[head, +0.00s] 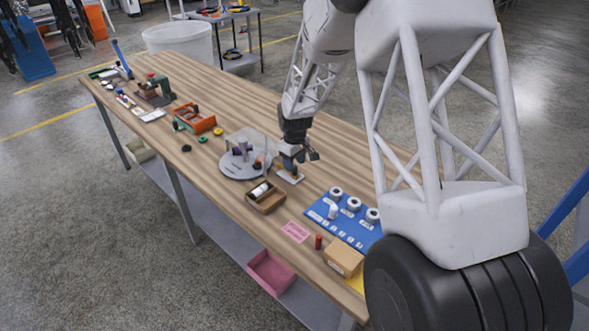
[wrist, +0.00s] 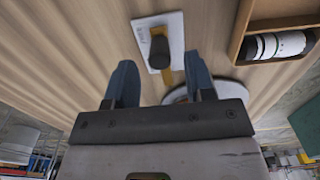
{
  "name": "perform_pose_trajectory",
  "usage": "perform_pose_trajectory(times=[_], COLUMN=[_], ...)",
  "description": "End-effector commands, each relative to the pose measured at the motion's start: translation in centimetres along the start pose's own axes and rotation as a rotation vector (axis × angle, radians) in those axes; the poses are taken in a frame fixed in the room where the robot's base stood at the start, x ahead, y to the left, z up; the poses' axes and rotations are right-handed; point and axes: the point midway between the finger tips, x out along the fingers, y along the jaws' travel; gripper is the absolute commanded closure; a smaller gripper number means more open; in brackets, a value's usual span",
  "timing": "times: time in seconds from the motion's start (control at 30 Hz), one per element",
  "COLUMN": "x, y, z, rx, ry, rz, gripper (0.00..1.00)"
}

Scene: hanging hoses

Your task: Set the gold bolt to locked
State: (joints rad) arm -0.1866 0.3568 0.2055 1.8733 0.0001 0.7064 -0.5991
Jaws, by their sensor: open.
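The gold bolt (wrist: 166,76) is a narrow gold bar on a small white plate (wrist: 174,27) in the wrist view. A dark knob (wrist: 159,54) stands up from it and hides part of the bar. Small lettering on the plate is too small to read. My gripper (wrist: 158,68) is open, with one blue finger to each side of the knob and bar. I cannot tell how far the fingertips are above the plate. In the head view my gripper (head: 299,155) is over the white plate (head: 290,177) and hides the bolt.
A round grey turntable (head: 236,170) with a clear panel is close to the left of the plate. A wooden box (head: 277,204) holding a white and black cylinder is in front. A blue board (head: 325,212) with white rings lies to the right. Bare wood lies behind.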

Motion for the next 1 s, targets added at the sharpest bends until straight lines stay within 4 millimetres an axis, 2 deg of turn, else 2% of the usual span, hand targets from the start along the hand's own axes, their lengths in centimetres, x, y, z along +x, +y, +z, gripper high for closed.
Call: perform_pose_trajectory(times=[0.1,0.3,0.7,1.0], x=[1.4,2.8,3.1,3.1], y=[0.0,0.0,0.0,0.0], z=[0.0,0.0,0.0,0.0], rx=[0.0,0.0,0.0,0.0], ry=[0.0,0.0,0.001,0.001], rz=[0.0,0.0,0.001,0.001], gripper=[0.51,0.51,0.52,0.98])
